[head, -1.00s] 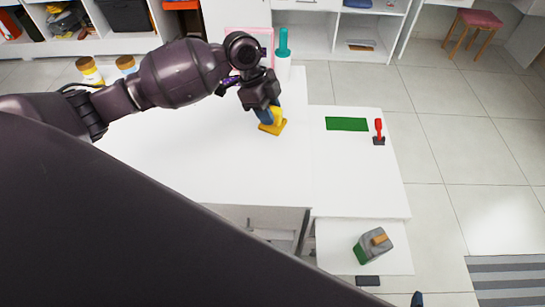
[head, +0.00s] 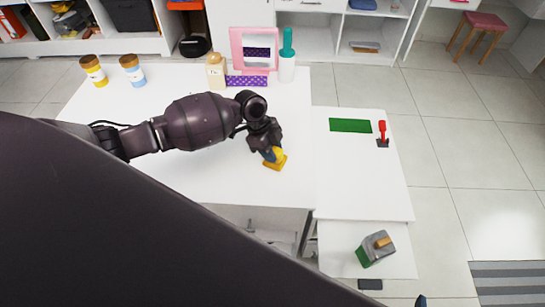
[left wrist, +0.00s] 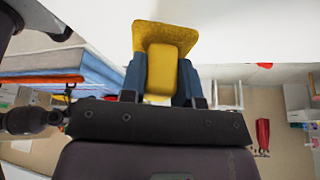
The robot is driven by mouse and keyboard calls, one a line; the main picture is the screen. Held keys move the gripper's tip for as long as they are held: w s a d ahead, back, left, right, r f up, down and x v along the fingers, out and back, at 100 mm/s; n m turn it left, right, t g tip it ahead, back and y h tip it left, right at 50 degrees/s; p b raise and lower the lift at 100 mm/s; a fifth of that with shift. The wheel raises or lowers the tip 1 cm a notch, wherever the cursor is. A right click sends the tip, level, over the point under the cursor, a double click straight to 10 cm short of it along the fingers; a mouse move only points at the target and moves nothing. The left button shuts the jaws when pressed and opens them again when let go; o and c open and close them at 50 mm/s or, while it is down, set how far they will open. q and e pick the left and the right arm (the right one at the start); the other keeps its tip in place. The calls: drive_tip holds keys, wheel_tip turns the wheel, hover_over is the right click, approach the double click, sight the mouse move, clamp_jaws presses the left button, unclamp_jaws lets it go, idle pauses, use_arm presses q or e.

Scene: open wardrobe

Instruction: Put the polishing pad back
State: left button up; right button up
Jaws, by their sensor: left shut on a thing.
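The yellow polishing pad (head: 275,165) is at the tips of my left gripper (head: 270,153), over the right part of the white table (head: 215,180). In the left wrist view the pad (left wrist: 165,38) has a wide flat sole and a block-like grip. The blue fingers of the left gripper (left wrist: 160,80) are shut on both sides of that grip. I cannot tell if the pad touches the table. A green rectangle (head: 350,125) lies on the lower white surface (head: 350,180) to the right. My right gripper is not clearly in view.
A red-handled tool (head: 382,133) stands beside the green rectangle. A grey and green block (head: 375,248) sits on a lower shelf in front. A pink-framed mirror (head: 255,48), a teal-topped bottle (head: 287,55) and two jars (head: 132,70) stand at the table's back.

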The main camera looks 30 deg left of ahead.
use_arm(q)
wheel_tip(320, 180, down, 3)
drive_tip(key=shift+r, duration=0.15)
drive_tip(key=shift+f, duration=0.2)
use_arm(e)
drive_tip(key=shift+s+f, duration=0.65)
drive_tip(key=shift+f, duration=0.05)
use_arm(q)
drive_tip(key=shift+f, duration=0.1)
drive_tip(key=o, duration=0.9)
drive_tip(key=shift+a+r, duration=0.1)
drive_tip(key=shift+r, duration=0.3)
drive_tip(key=v, duration=1.1)
drive_tip(key=shift+r, duration=0.2)
use_arm(e)
drive_tip(key=shift+w+r, duration=0.65)
drive_tip(key=shift+r, duration=0.1)
